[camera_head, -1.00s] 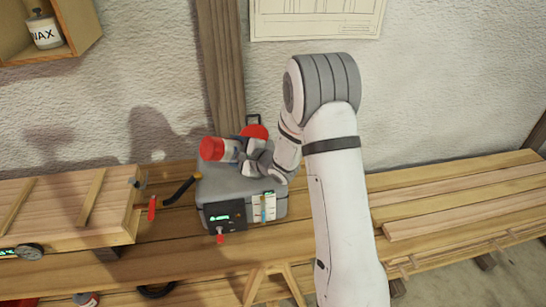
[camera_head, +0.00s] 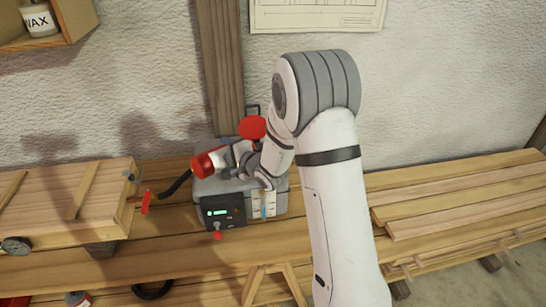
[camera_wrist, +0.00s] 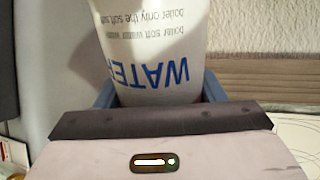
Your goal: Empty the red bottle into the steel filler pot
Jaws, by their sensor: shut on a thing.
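The red bottle (camera_head: 206,164) is in my gripper (camera_head: 230,157), above the grey box. It lies tilted in the head view, with its red end pointing left and somewhat down. In the wrist view my gripper (camera_wrist: 155,105) is shut around the bottle's white label (camera_wrist: 150,50), which reads WATER upside down. No liquid stream can be made out. I cannot clearly make out the steel filler pot; the bottle and my arm cover part of the box top.
The grey box (camera_head: 205,189) has a lit panel (camera_head: 222,212) and a red round part (camera_head: 252,127) at its back. A black hose (camera_head: 176,186) is at its left. A wooden box (camera_head: 65,205) stands at left; laths (camera_head: 450,205) lie at right.

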